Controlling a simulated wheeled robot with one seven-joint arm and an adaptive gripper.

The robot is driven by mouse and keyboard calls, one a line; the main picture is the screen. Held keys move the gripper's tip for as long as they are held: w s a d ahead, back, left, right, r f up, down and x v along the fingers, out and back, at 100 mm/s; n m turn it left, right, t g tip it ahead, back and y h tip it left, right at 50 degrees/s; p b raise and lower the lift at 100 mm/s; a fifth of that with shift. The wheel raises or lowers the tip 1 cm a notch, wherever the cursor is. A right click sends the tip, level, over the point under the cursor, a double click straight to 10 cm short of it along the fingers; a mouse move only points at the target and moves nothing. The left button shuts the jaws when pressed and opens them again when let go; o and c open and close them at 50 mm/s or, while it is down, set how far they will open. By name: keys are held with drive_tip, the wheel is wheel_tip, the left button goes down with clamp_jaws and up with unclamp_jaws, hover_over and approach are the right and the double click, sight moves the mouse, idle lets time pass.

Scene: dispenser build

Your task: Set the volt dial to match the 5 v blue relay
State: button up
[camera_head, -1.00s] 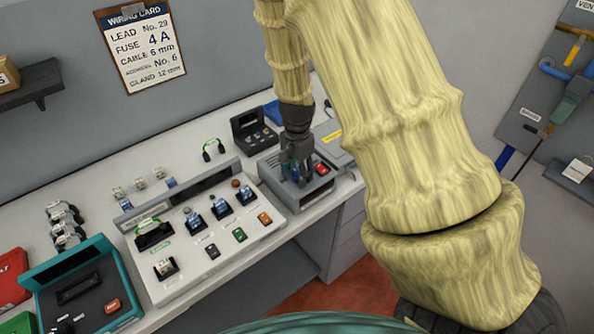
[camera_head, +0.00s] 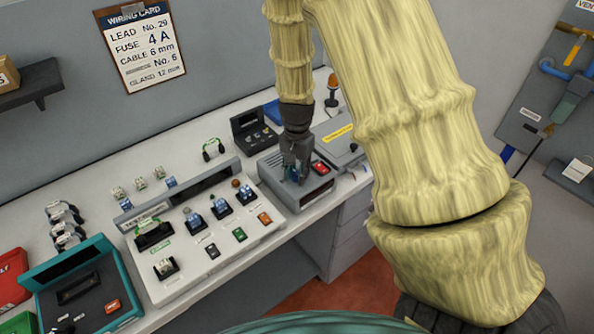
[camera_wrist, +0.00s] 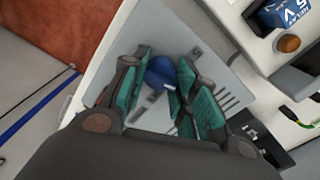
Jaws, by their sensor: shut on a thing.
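The blue volt dial (camera_wrist: 160,72) sits on the top plate of a grey box (camera_head: 312,193) at the right part of the bench. My gripper (camera_head: 293,174) points down at the box with its fingers closed around the dial. The wrist view shows the dial between the green finger pads; the dial's pointer and scale cannot be read. A blue relay (camera_wrist: 286,12) marked 5 V shows at the top right corner of the wrist view. It stands on the white test panel (camera_head: 262,230), next to an orange-brown dome (camera_wrist: 289,43).
A red button (camera_head: 320,167) is on the same grey box, close to my gripper. A lidded grey case (camera_head: 345,150) stands right behind it and a small black box (camera_head: 250,130) behind left. The teal-framed unit (camera_head: 85,285) is far left. A wiring card (camera_head: 142,48) hangs on the wall.

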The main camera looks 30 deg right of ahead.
sight(297, 171)
drive_tip(key=n, duration=0.4)
drive_tip(key=shift+n, duration=0.3)
drive_tip(key=n, duration=0.4)
drive_tip(key=shift+n, duration=0.3)
drive_tip(key=o, duration=1)
drive_tip(key=shift+o, duration=0.2)
wheel_tip(297, 171, up, 12)
